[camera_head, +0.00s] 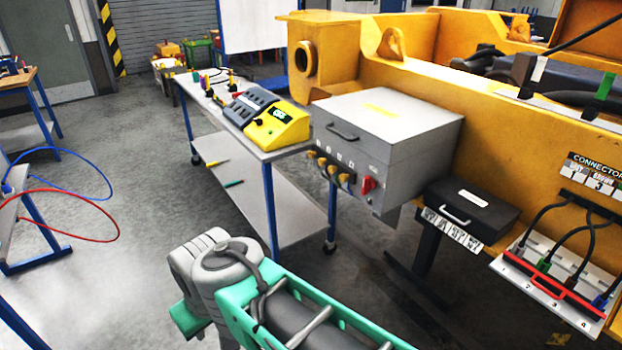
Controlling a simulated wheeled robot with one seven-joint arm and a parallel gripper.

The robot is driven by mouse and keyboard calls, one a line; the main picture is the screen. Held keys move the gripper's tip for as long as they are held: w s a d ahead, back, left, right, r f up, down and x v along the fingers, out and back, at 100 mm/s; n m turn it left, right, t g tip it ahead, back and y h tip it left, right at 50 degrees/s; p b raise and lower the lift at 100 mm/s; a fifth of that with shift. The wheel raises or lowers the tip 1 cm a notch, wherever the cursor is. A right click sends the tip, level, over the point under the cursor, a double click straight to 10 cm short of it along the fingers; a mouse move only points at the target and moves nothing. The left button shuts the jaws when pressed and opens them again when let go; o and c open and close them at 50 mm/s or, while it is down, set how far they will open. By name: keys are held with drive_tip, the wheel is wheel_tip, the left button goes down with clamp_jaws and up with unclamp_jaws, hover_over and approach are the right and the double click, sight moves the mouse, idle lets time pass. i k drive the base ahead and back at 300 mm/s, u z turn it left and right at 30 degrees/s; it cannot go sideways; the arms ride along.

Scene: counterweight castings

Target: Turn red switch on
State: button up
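A red switch (368,184) sits on the front face of a grey metal box (395,115), at the lower right beside a row of yellow knobs (334,172). It is small in the picture, so I cannot tell which position it is in. My own grey and teal arm shows at the bottom centre, in front of and below the box, apart from the switch. My gripper is not in view.
A metal table (285,154) with a yellow and grey device (268,120) stands left of the box. The large yellow casting (500,120) is behind it. A black case (470,208) and a cable panel (555,270) are at right. Open floor (130,220) lies at left.

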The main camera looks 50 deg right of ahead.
sight(368, 184)
drive_tip(key=u, duration=0.3)
drive_tip(key=i, duration=0.85)
drive_tip(key=z, duration=0.9)
drive_tip(key=i, duration=0.5)
drive_tip(key=z, duration=0.55)
